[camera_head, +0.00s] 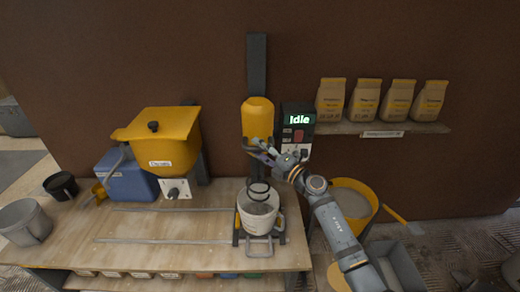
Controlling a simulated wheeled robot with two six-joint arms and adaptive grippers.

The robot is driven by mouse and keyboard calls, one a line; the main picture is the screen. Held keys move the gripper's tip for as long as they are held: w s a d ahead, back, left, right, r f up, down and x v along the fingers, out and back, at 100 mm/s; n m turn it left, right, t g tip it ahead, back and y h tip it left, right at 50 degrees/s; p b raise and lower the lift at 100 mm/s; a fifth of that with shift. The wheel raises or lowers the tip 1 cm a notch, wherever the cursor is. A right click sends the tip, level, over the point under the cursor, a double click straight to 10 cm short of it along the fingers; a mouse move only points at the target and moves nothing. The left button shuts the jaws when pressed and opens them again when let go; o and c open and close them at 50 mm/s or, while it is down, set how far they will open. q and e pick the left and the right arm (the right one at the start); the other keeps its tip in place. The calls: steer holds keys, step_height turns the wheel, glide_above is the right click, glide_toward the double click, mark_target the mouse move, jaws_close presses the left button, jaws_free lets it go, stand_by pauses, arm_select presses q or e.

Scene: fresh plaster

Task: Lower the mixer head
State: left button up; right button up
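The mixer head (257,112) is a yellow cylinder on a dark upright column (257,62) against the brown wall. Its wire whisk (258,190) hangs below it, with its lower end at or inside a pale grey bucket (257,222) on the bench. My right gripper (259,151) is at the lower front of the head, its arm coming from the lower right. Whether it touches the head, and whether its fingers are closed, is too small to tell. A control box (299,112) right of the head reads "Idle". My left gripper is out of view.
A yellow hopper (165,135) and a blue container (127,178) stand left on the wooden bench (150,262). A shelf (425,128) with several paper bags is at the right. A yellow bucket (362,213) stands behind my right arm. Metal rails cross the bench left of the mixer.

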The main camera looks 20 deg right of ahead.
jaws_close()
step_height(320, 180, down, 19)
steer(key=b, duration=1.4)
steer(key=shift+s+f, duration=0.1)
steer(key=shift+f, duration=0.1)
steer(key=shift+o, duration=0.7)
jaws_free()
steer(key=shift+r, duration=0.1)
